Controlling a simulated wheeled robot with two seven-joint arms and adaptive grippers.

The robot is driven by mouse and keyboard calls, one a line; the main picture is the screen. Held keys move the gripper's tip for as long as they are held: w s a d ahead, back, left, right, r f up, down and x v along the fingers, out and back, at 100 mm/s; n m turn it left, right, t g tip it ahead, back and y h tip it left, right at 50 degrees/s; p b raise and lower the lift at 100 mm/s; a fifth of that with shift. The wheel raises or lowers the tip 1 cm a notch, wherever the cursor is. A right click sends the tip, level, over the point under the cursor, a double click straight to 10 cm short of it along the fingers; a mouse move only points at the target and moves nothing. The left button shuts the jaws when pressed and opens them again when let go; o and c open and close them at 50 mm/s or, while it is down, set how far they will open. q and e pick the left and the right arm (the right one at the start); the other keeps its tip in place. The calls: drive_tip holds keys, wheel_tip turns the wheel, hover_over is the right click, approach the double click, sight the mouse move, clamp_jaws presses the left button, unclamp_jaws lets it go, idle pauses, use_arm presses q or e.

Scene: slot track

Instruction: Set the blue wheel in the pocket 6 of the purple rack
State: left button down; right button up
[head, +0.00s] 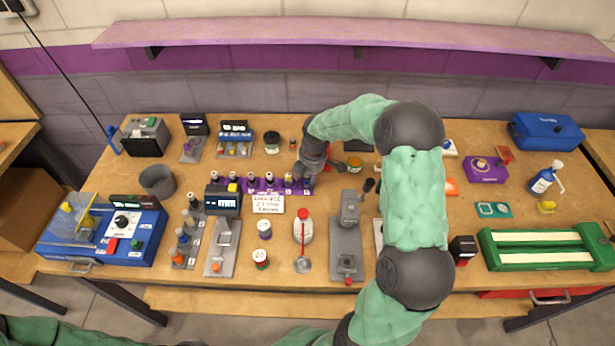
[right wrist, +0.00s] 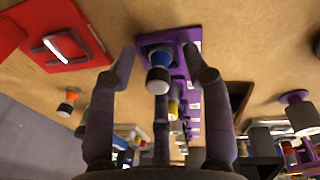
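The purple rack (head: 262,186) lies in the middle of the table with several small pieces standing along it. My left gripper is not in view.
A white sign (head: 268,204) stands in front of the rack. A grey cup (head: 158,181) stands left.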

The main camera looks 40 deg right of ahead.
drive_tip(key=shift+r, duration=0.1)
wheel_tip(320, 180, up, 12)
drive_tip(key=s, duration=0.2)
drive_tip(key=shift+d+f, duration=0.15)
drive_tip(key=shift+f, duration=0.05)
idle(0.3)
